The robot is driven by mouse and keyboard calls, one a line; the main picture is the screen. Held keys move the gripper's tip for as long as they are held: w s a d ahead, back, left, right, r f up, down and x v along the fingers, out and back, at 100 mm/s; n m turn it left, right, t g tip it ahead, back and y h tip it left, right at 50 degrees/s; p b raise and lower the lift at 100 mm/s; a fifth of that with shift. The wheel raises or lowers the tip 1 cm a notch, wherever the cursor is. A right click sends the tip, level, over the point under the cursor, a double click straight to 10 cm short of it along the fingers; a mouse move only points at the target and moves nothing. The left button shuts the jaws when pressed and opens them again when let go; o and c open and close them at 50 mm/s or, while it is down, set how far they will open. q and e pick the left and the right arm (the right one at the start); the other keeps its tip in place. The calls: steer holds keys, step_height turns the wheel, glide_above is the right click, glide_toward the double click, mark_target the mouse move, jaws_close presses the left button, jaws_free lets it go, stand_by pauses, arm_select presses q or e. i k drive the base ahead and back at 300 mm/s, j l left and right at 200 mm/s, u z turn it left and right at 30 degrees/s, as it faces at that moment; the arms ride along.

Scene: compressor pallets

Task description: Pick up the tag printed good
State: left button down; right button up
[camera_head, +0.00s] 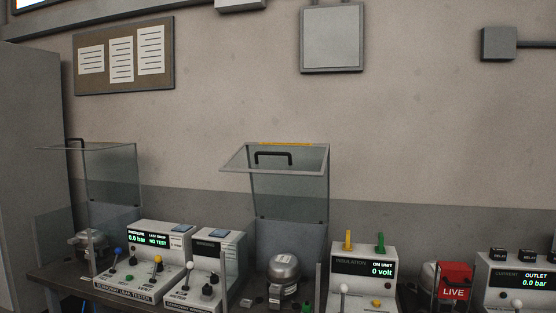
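No tag that I can read as "good" shows in the head view. A small pale label (274,301) lies by the middle compressor (284,272), but its print is too small to read. Neither of my grippers is in view.
A bench along the wall carries a leak tester (150,262), a second console (205,275), an insulation tester (363,272) and an outlet unit (522,285). Clear guards stand at left (110,170) and middle (290,195), the middle lid raised. A red LIVE sign (454,281) stands at right.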

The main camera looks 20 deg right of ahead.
mark_target(380, 248)
steer(key=l, duration=0.6)
steer(key=k+l+u, duration=0.1)
steer(key=l, duration=1.1)
steer(key=k+l+u, duration=0.1)
steer(key=l, duration=0.45)
steer(key=k+l, duration=0.1)
steer(key=l, duration=0.5)
steer(key=l+u, duration=0.1)
steer(key=l, duration=0.5)
steer(key=k+l, duration=0.15)
steer(key=l, duration=0.4)
steer(key=u, duration=0.05)
